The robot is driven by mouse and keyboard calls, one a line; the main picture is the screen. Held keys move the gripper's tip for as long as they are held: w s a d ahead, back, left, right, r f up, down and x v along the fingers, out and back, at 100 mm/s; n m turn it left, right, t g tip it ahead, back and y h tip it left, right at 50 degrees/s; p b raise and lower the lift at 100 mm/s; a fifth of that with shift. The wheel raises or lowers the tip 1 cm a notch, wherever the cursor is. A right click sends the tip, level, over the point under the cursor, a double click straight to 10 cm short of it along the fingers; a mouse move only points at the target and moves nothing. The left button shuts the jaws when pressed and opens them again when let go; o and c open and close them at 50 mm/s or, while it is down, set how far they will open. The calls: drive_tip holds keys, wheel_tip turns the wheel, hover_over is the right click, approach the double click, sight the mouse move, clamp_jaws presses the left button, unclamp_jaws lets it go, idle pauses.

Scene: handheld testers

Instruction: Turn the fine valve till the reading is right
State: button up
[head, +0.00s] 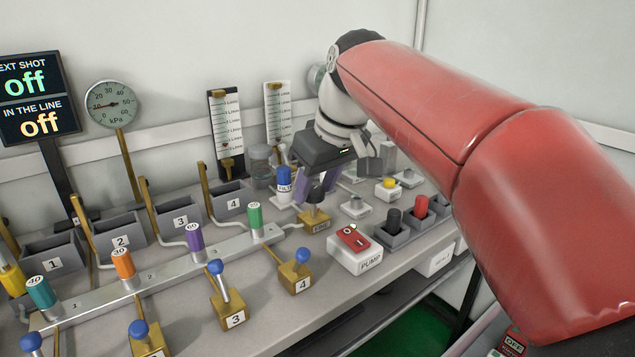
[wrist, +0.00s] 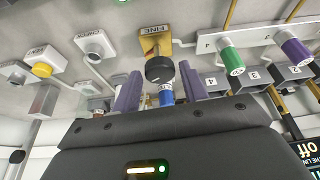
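The fine valve (head: 314,219) is a brass block labelled FINE with a round black knob, standing on the bench; in the wrist view its black knob (wrist: 159,69) faces me. My gripper (head: 315,195) is above it, its purple fingers apart. In the wrist view the fingertips (wrist: 160,74) lie on either side of the knob, with gaps visible, and nothing is held. The round kPa gauge (head: 113,104) is at the left; its needle lies nearly level, and its exact value is too small to tell. The dark display (head: 39,97) reads "off" on both lines.
A red-topped PUMP switch (head: 354,239) sits just right of the valve. A blue-capped cylinder (head: 283,183) stands close behind my gripper. Brass valves with blue handles (head: 295,270) and a grey manifold bar (head: 170,275) with coloured cylinders fill the left. Two flowmeters (head: 278,112) stand behind.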

drive_tip(key=c, duration=0.7)
drive_tip(key=shift+o, duration=0.2)
drive_tip(key=shift+m, duration=0.4)
drive_tip(key=m, duration=0.1)
drive_tip(key=m+h+p, duration=0.1)
drive_tip(key=shift+s+a+r+m+t+p, duration=0.1)
drive_tip(key=shift+a+m+t+p, duration=0.05)
drive_tip(key=shift+m+t+p, duration=0.2)
drive_tip(key=shift+a+m+h+p, duration=0.1)
drive_tip(key=shift+m+h+p, duration=0.55)
drive_tip(key=shift+m, duration=1.1)
drive_tip(key=o, duration=1)
drive_tip(key=shift+c, duration=0.2)
